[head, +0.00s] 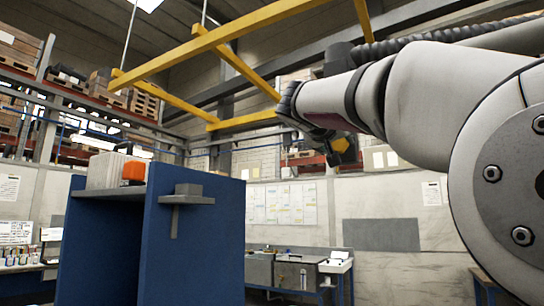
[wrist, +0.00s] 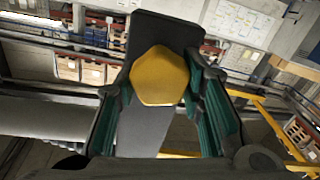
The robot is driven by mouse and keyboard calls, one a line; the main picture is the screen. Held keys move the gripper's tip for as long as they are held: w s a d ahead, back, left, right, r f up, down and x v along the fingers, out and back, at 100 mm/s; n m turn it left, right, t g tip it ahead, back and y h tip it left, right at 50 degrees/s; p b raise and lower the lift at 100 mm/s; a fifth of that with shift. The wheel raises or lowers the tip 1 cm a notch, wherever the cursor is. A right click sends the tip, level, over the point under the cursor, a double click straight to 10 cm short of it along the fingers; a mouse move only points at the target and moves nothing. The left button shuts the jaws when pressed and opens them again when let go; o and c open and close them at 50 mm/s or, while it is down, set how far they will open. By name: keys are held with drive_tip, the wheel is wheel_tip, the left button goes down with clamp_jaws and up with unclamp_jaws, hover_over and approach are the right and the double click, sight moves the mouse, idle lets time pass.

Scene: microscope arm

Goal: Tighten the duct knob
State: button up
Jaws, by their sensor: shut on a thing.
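The yellow knob (wrist: 160,77), a rounded polygon in shape, sits between the two fingers of my gripper (wrist: 165,95) in the wrist view. The teal finger pads flank it, and my gripper is shut on it. A dark grey flat part (wrist: 150,130) shows behind the knob. In the head view my gripper (head: 333,146) is small and dark at the end of my raised arm, with a bit of yellow (head: 341,145) at it. My arm hides part of the area around it. The knob's turn or tightness cannot be told.
A yellow overhead frame (head: 235,62) hangs close to my arm. A ribbed black hose (head: 430,37) runs above my arm. A blue cabinet (head: 200,250) with an orange item (head: 133,172) on it stands at left. Shelves with boxes line the back. Open room lies below my gripper.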

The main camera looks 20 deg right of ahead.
drive_tip(key=m+b, duration=0.1)
drive_tip(key=b, duration=0.1)
drive_tip(key=m+b, duration=0.2)
drive_tip(key=b, duration=0.1)
drive_tip(key=shift+w+f+m+b, duration=0.1)
drive_tip(key=shift+f+m+b, duration=0.1)
drive_tip(key=shift+m+b, duration=0.1)
drive_tip(key=m+b, duration=0.3)
drive_tip(key=m, duration=0.1)
drive_tip(key=shift+d+m+b, duration=0.1)
drive_tip(key=shift+m+b, duration=0.2)
drive_tip(key=shift+b, duration=0.1)
drive_tip(key=m, duration=0.1)
drive_tip(key=m+b, duration=0.1)
drive_tip(key=m, duration=0.1)
drive_tip(key=m+b, duration=0.1)
drive_tip(key=shift+s+m, duration=0.25)
drive_tip(key=shift+m, duration=0.05)
drive_tip(key=m+b, duration=0.1)
drive_tip(key=m, duration=0.3)
drive_tip(key=shift+d+m, duration=0.1)
drive_tip(key=shift+m, duration=0.2)
drive_tip(key=shift+s, duration=0.1)
drive_tip(key=o, duration=1.2)
drive_tip(key=shift+c, duration=0.2)
